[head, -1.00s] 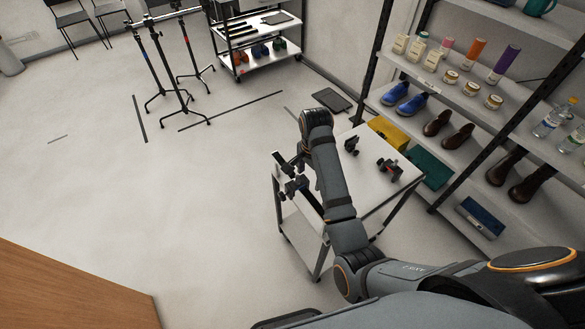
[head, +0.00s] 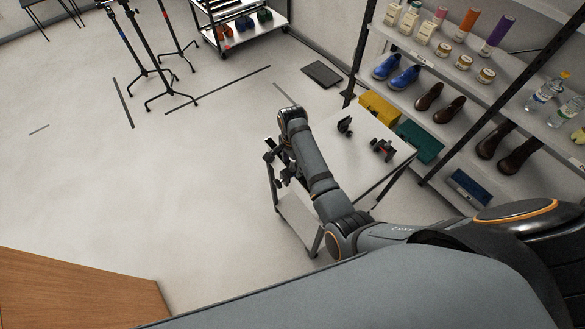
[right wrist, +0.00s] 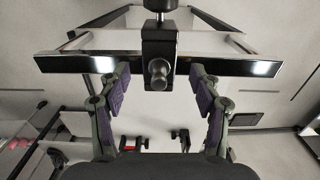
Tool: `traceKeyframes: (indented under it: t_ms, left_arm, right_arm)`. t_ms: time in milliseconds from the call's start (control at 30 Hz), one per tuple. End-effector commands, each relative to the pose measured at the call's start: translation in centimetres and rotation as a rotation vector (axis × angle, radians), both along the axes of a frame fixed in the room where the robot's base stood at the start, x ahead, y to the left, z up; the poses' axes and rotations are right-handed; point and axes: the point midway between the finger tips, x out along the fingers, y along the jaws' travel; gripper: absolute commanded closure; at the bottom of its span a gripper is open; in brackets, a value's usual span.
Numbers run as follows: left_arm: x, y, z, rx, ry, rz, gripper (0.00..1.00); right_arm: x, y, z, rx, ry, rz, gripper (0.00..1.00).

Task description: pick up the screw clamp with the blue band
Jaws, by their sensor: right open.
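My right gripper (right wrist: 160,74) is open, its two fingers on either side of a black screw clamp (right wrist: 160,50) in the right wrist view. The clamp sits at a dark bar along the edge of the white cart, its screw end toward me. It appears apart from both fingers. No blue band can be made out on it. In the head view my right gripper (head: 277,167) is at the cart's left edge, partly behind my arm. Two other dark clamps stand on the cart top: a black one (head: 345,126) and one with red (head: 383,149). My left gripper is out of view.
The white cart (head: 352,168) stands before a shelf rack with shoes (head: 428,96), bottles and jars. A yellow box (head: 379,109) and a green box (head: 420,142) lie behind the cart. Tripod stands (head: 148,60) are at the upper left. The floor left of the cart is free.

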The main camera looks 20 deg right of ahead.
Motion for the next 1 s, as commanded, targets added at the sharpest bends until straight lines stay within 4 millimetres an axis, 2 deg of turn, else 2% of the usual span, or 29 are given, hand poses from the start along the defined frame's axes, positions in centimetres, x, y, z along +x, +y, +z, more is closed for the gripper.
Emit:
traceKeyframes:
  t_ms: [167,367,567,833,1000]
  left_arm:
    - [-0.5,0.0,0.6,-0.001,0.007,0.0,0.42]
    - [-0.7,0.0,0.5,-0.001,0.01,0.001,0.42]
    - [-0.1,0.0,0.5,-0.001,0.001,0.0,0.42]
    - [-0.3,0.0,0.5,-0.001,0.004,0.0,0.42]
    - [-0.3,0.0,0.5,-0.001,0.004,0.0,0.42]
  right_arm:
    - [0.0,-0.1,-1.8,-0.001,0.0,-0.001,0.36]
    - [0.1,0.0,-2.0,0.0,-0.002,-0.001,0.36]
    - [0.1,0.0,-2.0,0.0,-0.001,-0.001,0.62]
    - [0.1,0.0,-2.0,0.001,-0.002,0.0,0.98]
    - [0.2,0.0,-1.9,0.001,-0.004,-0.001,1.0]
